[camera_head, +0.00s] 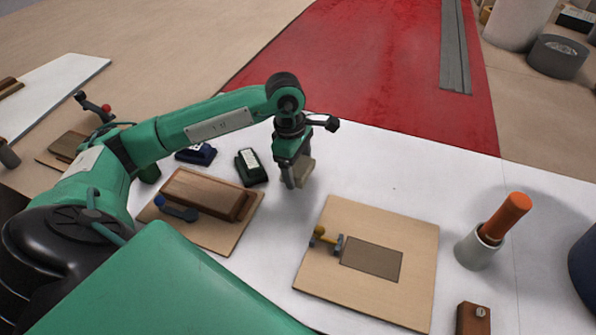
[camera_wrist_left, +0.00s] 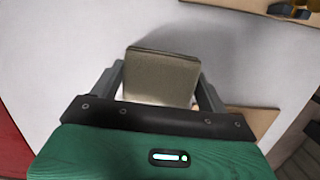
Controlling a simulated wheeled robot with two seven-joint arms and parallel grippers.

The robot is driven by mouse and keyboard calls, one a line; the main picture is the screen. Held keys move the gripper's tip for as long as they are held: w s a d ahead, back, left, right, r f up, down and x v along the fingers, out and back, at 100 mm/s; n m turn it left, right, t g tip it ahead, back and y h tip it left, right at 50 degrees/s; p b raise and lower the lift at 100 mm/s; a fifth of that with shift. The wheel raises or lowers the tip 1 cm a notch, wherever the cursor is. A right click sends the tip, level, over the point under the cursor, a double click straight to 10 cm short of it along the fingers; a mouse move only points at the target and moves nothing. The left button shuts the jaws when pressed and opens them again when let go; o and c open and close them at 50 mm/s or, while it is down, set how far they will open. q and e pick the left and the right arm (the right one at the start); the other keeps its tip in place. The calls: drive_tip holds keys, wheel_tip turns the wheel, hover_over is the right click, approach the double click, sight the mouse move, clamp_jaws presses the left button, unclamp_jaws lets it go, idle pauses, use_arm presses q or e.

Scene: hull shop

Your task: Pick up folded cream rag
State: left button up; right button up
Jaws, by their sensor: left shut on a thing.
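The folded cream rag (camera_wrist_left: 160,75) is a squarish beige pad between the two fingers of my left gripper (camera_wrist_left: 163,88) in the left wrist view. In the head view the rag (camera_head: 304,168) shows partly behind the fingers of my left gripper (camera_head: 294,178). The gripper is shut on it, over the white table top. A shadow lies on the table beside the rag in the wrist view. I cannot tell whether the rag touches the table. My right gripper is in neither view.
A dark green box (camera_head: 251,168) and a brown wooden block (camera_head: 205,194) on a board stand left of the gripper. A wooden board (camera_head: 420,235) with a grey rectangle lies at front right. An orange-handled tool (camera_head: 507,216) stands in a pale cup (camera_head: 476,250). The table's middle right is clear.

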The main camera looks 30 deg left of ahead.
sight(298, 165)
use_arm(q)
wheel_tip(298, 165, up, 17)
drive_tip(key=shift+r+p, duration=0.2)
drive_tip(key=shift+p, duration=0.2)
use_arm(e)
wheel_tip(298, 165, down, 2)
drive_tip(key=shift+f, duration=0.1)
